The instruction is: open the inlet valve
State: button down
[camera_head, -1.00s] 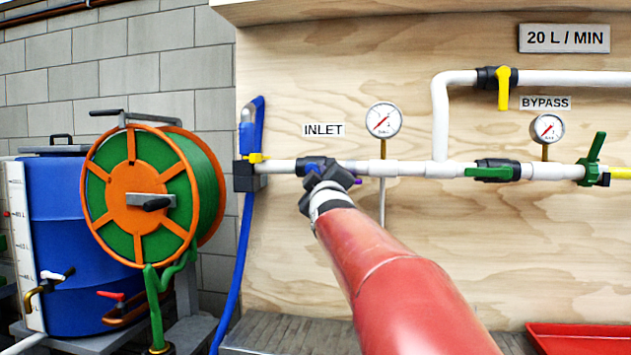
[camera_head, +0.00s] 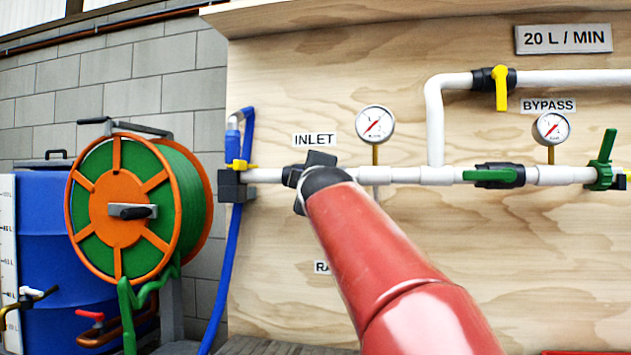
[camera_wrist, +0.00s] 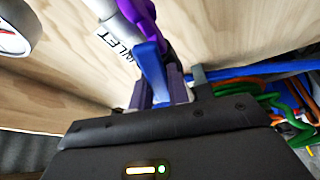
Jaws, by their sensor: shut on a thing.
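The inlet valve sits on the white pipe (camera_head: 263,176) under the INLET label (camera_head: 315,139) in the head view, mostly hidden by my gripper (camera_head: 316,176). In the wrist view, my gripper (camera_wrist: 158,88) is shut on a blue lever (camera_wrist: 152,70), the valve's handle, with a finger on either side of it. The lever slants from the pipe down between the fingers. A purple part (camera_wrist: 140,14) shows beside the pipe at the top. The valve's exact angle is hard to tell behind my wrist.
A round gauge (camera_head: 375,123) stands just right of the valve. A yellow lever (camera_head: 240,165) and blue hose (camera_head: 226,260) are to the left. A green-lever valve (camera_head: 495,175) is further right. A green hose reel (camera_head: 130,208) stands at the left.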

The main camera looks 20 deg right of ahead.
jog(key=shift+r+n+g+p, duration=0.5)
jog(key=shift+n+p, duration=0.5)
jog(key=shift+p, duration=1.4)
jog(key=shift+s+f+n+p, duration=0.15)
jog(key=shift+n+p, duration=0.25)
jog(key=shift+p, duration=0.4)
jog(key=shift+d+f, duration=0.1)
jog(key=shift+f, duration=0.1)
jog(key=c, duration=1.3)
grip_release()
jog(key=shift+r, duration=0.1)
jog(key=shift+c, duration=0.2)
jog(key=shift+s, duration=0.15)
jog(key=b+v, duration=0.1)
jog(key=v, duration=0.6)
jog(key=shift+s, duration=0.35)
jog(key=shift+r, duration=0.15)
